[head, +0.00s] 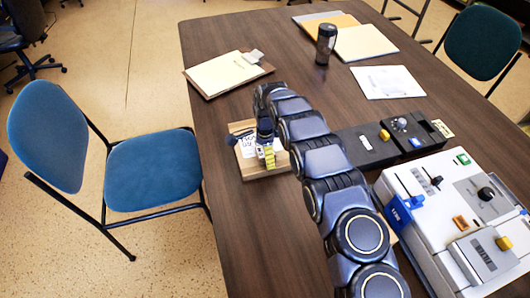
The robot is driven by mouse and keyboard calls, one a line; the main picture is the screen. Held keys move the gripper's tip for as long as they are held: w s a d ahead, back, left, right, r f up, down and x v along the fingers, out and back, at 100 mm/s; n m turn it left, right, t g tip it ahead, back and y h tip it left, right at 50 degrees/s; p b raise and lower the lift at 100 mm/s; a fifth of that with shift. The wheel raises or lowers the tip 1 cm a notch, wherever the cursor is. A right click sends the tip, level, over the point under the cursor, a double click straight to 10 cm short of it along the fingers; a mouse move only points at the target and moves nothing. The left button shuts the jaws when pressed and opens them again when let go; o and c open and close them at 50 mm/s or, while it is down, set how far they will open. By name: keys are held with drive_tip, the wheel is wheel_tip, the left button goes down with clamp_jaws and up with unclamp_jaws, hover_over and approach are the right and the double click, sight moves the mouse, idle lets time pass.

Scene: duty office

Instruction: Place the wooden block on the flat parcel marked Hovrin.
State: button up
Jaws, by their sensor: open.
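A flat tan parcel (280,168) lies on the table left of my arm, with a white label (247,146) whose print is partly covered and not fully readable. My gripper (256,146) is over this parcel and open. A small yellow piece (269,156) shows at the gripper, over the parcel. I cannot tell whether it is the wooden block, part of the gripper or something else, nor whether it touches the parcel. No other wooden block is clearly visible; my gripper and arm hide part of the parcel.
A clipboard (228,74) lies beyond the parcel. A dark cup (325,44), folders (362,42) and a paper (388,82) are farther back. A dark control strip (372,152) and a white console (420,225) are right of my arm. The table's left edge is near the parcel.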

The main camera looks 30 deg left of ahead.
drive_tip(key=shift+r, duration=0.1)
wheel_tip(320, 180, up, 12)
idle(0.4)
